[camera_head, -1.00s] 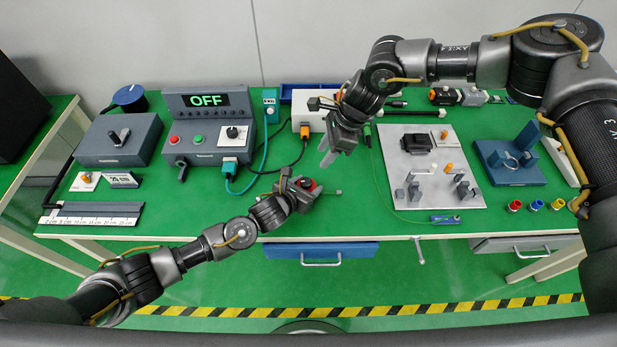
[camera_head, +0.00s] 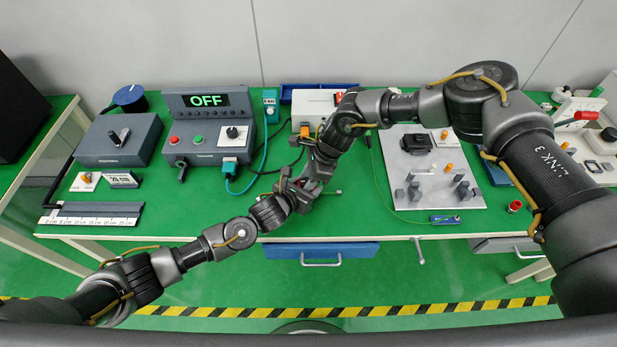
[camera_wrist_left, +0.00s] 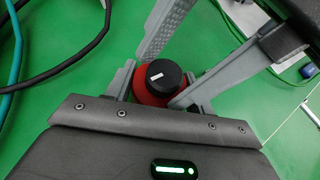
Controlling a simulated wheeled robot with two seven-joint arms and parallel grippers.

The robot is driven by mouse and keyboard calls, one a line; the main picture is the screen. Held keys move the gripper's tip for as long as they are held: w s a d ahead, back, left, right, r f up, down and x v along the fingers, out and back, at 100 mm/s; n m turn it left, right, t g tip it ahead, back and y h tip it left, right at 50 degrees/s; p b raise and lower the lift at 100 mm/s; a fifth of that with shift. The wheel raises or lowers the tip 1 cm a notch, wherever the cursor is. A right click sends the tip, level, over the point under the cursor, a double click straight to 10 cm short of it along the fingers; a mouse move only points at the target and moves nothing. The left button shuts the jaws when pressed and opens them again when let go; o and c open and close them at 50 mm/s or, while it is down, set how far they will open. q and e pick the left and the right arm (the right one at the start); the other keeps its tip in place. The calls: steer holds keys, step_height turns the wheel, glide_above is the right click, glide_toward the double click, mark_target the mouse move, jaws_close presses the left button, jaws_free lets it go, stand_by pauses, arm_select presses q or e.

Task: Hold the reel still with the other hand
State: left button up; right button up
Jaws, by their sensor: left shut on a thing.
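The reel is a red disc with a black round knob (camera_wrist_left: 164,80) on top, seen in the left wrist view. My left gripper (camera_wrist_left: 158,92) is shut on its red rim, low over the bench. In the head view my left gripper (camera_head: 296,190) is near the bench's front edge, and the reel is mostly hidden behind the grippers. My right gripper (camera_head: 308,184) has come down over it from the upper right. In the left wrist view the long grey fingers of my right gripper (camera_wrist_left: 165,76) are spread apart around the knob; contact is unclear.
The control box (camera_head: 209,132) with its OFF display stands to the left, with teal and black cables near the grippers. A pale fixture plate (camera_head: 425,185) and a thin green wire lie to the right. A blue drawer (camera_head: 345,252) is below the front edge.

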steer(key=c, duration=0.7)
steer(key=shift+m, duration=0.3)
steer(key=m+t, duration=0.1)
steer(key=m, duration=0.1)
steer(key=shift+s+m, duration=0.15)
steer(key=shift+m, duration=0.15)
steer(key=shift+s+m+t+h, duration=0.1)
steer(key=shift+m+t+h, duration=0.25)
steer(key=shift+m, duration=0.75)
steer(key=shift+m+t+h, duration=0.15)
steer(key=shift+m+t, duration=0.4)
steer(key=shift+m, duration=0.55)
steer(key=o, duration=0.7)
